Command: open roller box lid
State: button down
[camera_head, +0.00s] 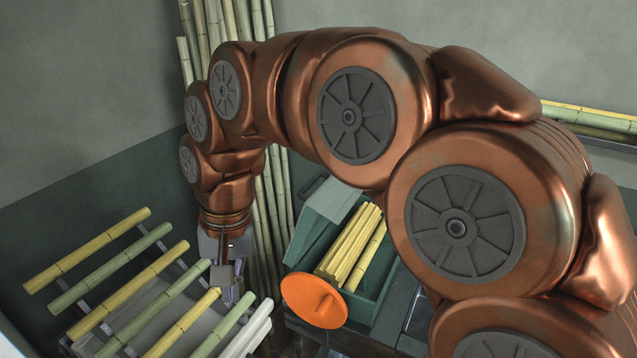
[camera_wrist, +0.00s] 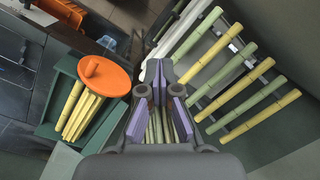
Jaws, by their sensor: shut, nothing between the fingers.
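An orange disc with a raised grip (camera_head: 314,300) is at the box's front, also in the wrist view (camera_wrist: 104,75). My gripper (camera_head: 232,294) points down, shut and empty, left of the box and apart from it. Its purple-padded fingers show in the wrist view (camera_wrist: 163,98). My arm hides part of the box.
A rack of yellow and green canes (camera_head: 140,290) is left of and below my gripper. Tall canes (camera_head: 270,200) lean in the corner behind it. More canes (camera_head: 590,118) lie at the right. An orange basket (camera_wrist: 107,42) shows beyond the disc.

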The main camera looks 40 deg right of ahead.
jog(key=w+d+r+m+t+y+b, duration=0.1)
jog(key=w+d+r+m, duration=0.1)
jog(key=w+m, duration=0.15)
jog(key=w+d+r+m+b, duration=0.1)
jog(key=w+d+r+m, duration=0.1)
jog(key=w+d, duration=0.15)
jog(key=r+m+t+b, duration=0.1)
jog(key=m+t+b, duration=0.4)
jog(key=m, duration=1.6)
send_over(337, 196)
jog(key=w+d, duration=0.2)
jog(key=d, duration=0.1)
jog(key=shift+w+d+r+h, duration=0.1)
jog(key=shift+d+r+h, duration=0.1)
jog(key=shift+h, duration=0.1)
jog(key=shift+p+x, duration=1.15)
jog(key=shift+x, duration=3.85)
jog(key=shift+f, duration=0.1)
